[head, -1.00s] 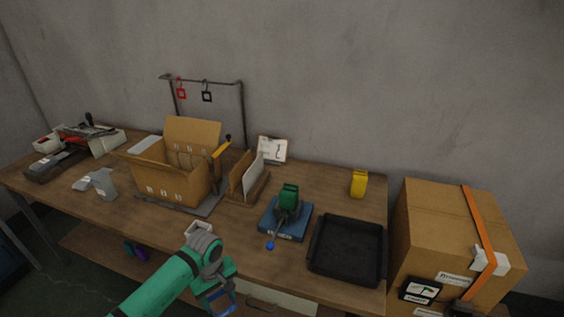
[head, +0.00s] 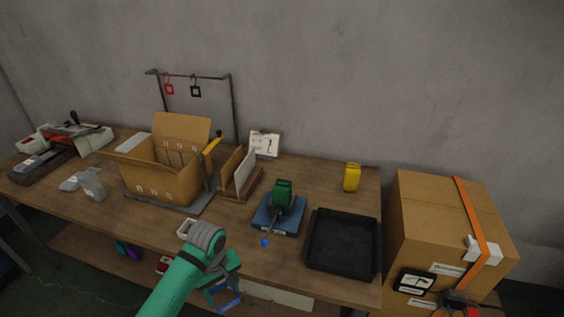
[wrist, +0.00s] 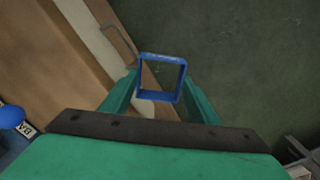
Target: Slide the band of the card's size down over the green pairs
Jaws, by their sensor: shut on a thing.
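My gripper (head: 222,287) is shut on a square blue band (wrist: 158,97), held by its sides between the two green fingers in the wrist view. The band also shows below the gripper in the head view (head: 229,305), in front of the table's front edge. The green pairs (head: 281,193) stand upright as a folded bundle on a blue stand (head: 268,222), up and right of my gripper and well apart from it. A white card (head: 264,143) with a dark mark leans at the back; I cannot read its size. A red band (head: 169,90) and a black band (head: 195,91) hang on a rack.
A black tray (head: 313,261) lies right of the stand. A blue ball (head: 265,242) sits at the stand's front. An open cardboard box (head: 150,185) and a wooden divider holder (head: 247,190) stand to the left. A yellow item (head: 352,177) stands at the back right.

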